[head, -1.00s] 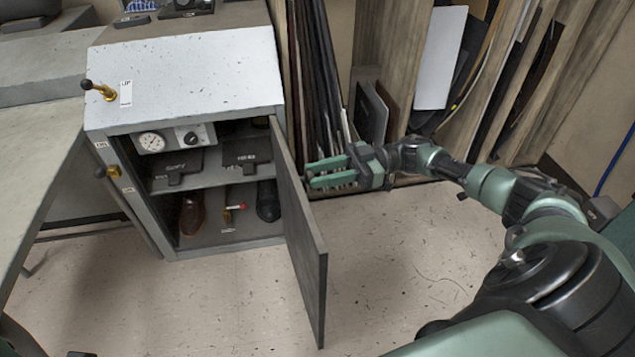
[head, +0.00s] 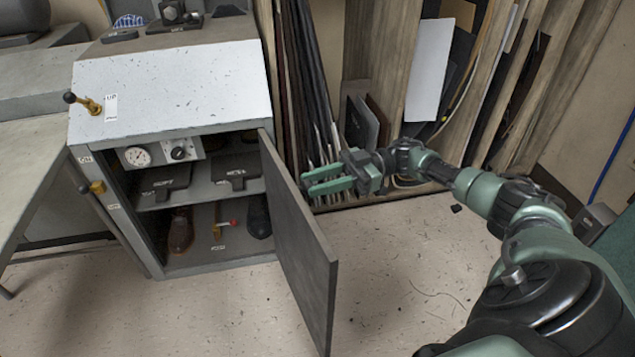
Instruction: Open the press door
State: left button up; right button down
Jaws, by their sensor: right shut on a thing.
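The press door (head: 300,245) is a dark grey panel hinged at the right side of the grey press cabinet (head: 215,262). It stands open, swung out toward me, with its inner face showing. My right gripper (head: 308,181), with green fingers, is just right of the door, on its outer side. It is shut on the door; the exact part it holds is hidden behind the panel. My left gripper is not in view.
Boards (head: 430,70) lean on the wall behind.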

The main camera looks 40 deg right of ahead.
jog(key=c, duration=1.1)
grip_release()
jog(key=shift+o, duration=0.2)
jog(key=v, duration=0.7)
jog(key=shift+d, duration=0.4)
